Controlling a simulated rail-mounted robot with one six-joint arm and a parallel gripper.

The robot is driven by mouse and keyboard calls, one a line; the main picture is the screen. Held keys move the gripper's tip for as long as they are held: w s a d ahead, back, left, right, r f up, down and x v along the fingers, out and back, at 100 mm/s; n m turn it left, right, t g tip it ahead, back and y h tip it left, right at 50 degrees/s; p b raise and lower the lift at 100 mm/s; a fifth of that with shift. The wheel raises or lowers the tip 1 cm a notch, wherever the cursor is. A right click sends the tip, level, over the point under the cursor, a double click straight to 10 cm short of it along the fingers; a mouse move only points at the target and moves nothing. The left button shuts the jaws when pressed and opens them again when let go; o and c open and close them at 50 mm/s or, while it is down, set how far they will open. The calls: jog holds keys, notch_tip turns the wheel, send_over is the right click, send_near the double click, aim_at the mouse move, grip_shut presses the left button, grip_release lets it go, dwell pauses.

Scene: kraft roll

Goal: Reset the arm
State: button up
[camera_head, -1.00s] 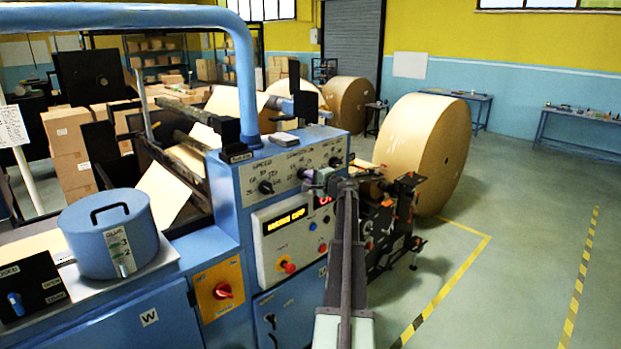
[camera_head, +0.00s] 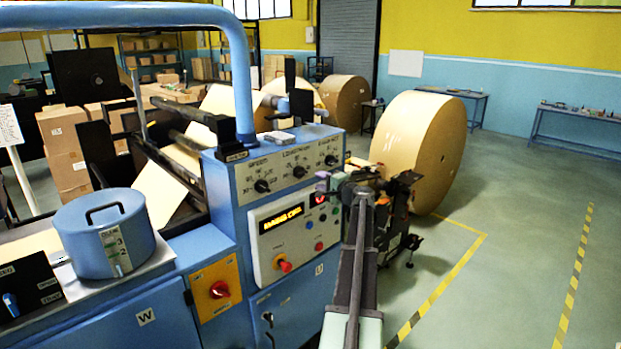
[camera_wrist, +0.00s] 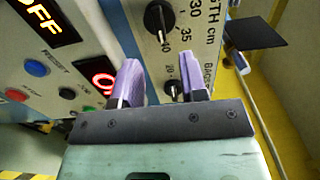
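My arm reaches forward from the bottom centre of the head view, in front of the blue machine's control panel (camera_head: 275,262). My gripper (camera_head: 322,184) is at the panel's right side, small and partly hidden by my own arm. In the wrist view, my gripper (camera_wrist: 160,72) has two purple fingers standing apart with a clear gap and nothing between them. Behind the fingers are the panel's dials (camera_wrist: 160,20), a red lit round display (camera_wrist: 103,80) and coloured buttons. I cannot tell how far the fingertips are from the panel.
A big kraft roll (camera_head: 417,152) stands behind the machine at right. A blue lidded glue pot (camera_head: 104,236) sits on the left counter. A blue pipe (camera_head: 243,85) arches over the machine. The floor (camera_head: 510,270) at right is open, with yellow-black marking lines.

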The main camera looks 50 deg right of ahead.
jog(key=s, duration=0.3)
jog(key=shift+a, duration=0.25)
jog(key=a+f+n+g+y+b, duration=0.2)
jog(key=a+f+n+g, duration=0.2)
jog(key=a+f, duration=0.55)
jog(key=w+a+f+n+g+y+b, duration=0.1)
jog(key=a+f+n+g+y+b, duration=0.25)
jog(key=a, duration=1.15)
jog(key=a+f+n+g+y, duration=0.1)
jog(key=a+f+n+g, duration=0.5)
jog(key=a, duration=0.6)
jog(key=s+a+f+n+g+h+b, duration=0.1)
jog(key=a+f+n+b, duration=0.1)
jog(key=a, duration=0.8)
jog(key=s+a+f+n+g+h+b, duration=0.1)
jog(key=a+f, duration=0.3)
jog(key=a, duration=0.7)
jog(key=s+a+f+n+g+h+b, duration=0.1)
jog(key=s+a+f+n+g+b, duration=0.1)
jog(key=a, duration=0.8)
notch_tip(320, 180, down, 2)
jog(key=shift+s+a+f+n+b, duration=0.15)
jog(key=shift+s+n+b, duration=0.3)
jog(key=shift+n+b, duration=0.35)
